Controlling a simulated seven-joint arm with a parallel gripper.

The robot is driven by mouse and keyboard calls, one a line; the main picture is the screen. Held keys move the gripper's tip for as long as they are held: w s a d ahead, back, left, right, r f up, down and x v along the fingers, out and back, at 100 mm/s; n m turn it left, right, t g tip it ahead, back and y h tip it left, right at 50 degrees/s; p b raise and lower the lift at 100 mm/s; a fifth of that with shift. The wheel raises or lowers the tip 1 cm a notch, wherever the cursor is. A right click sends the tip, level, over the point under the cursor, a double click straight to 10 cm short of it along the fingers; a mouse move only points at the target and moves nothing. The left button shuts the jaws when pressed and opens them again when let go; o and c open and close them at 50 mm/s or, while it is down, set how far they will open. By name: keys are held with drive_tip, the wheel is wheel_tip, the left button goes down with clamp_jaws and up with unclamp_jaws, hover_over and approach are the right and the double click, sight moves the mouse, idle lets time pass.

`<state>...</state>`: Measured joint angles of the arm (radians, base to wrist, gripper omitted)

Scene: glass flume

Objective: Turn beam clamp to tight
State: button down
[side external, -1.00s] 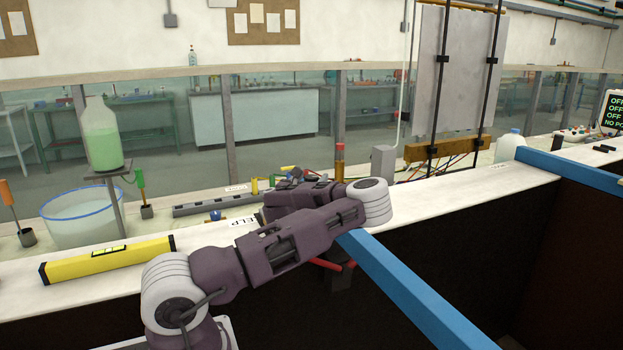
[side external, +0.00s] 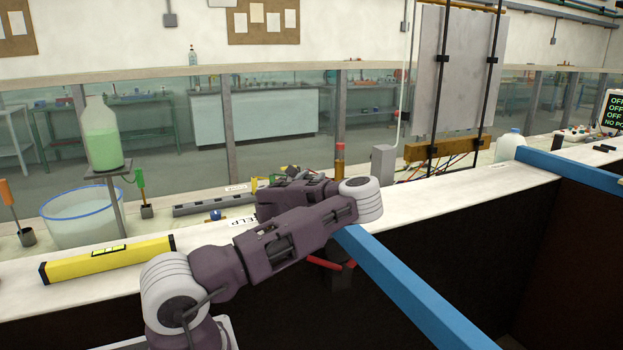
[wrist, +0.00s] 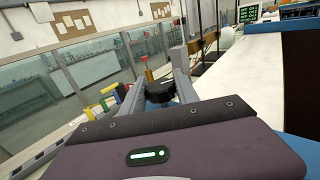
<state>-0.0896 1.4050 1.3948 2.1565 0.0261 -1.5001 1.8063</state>
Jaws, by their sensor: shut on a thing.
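In the wrist view my gripper (wrist: 160,78) has one grey finger on each side of a round black knob (wrist: 160,93), which looks like the beam clamp's knob. The fingers are shut on it. In the side view my arm hides the fingers and the knob. The blue beam (side external: 410,295) runs from under my wrist to the lower right. A red bar and a black block (side external: 340,276) show below my forearm beside the beam's end; I cannot tell if they belong to the clamp. No tight mark is readable.
A yellow level (side external: 108,260) lies on the white ledge at left, near a tub (side external: 82,217) and a bottle of green liquid (side external: 102,140). A red-topped post (side external: 339,160) stands behind my wrist. A second blue beam (side external: 570,170) crosses at right. The ledge between the beams is mostly clear.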

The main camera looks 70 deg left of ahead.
drive_tip(key=m+t+h, duration=0.2)
drive_tip(key=m+h, duration=0.1)
drive_tip(key=h, duration=0.1)
drive_tip(key=m+t+h, duration=0.2)
drive_tip(key=m+h, duration=0.1)
drive_tip(key=h, duration=0.1)
drive_tip(key=shift+s+a+r+h, duration=0.1)
drive_tip(key=shift+h, duration=0.2)
drive_tip(key=m+h, duration=0.2)
drive_tip(key=h, duration=0.1)
drive_tip(key=m+h, duration=0.3)
drive_tip(key=h, duration=0.1)
drive_tip(key=shift+m+h, duration=0.3)
drive_tip(key=shift+h, duration=0.4)
drive_tip(key=c, duration=0.9)
unclamp_jaws()
drive_tip(key=v, duration=0.6)
drive_tip(key=shift+s, duration=0.4)
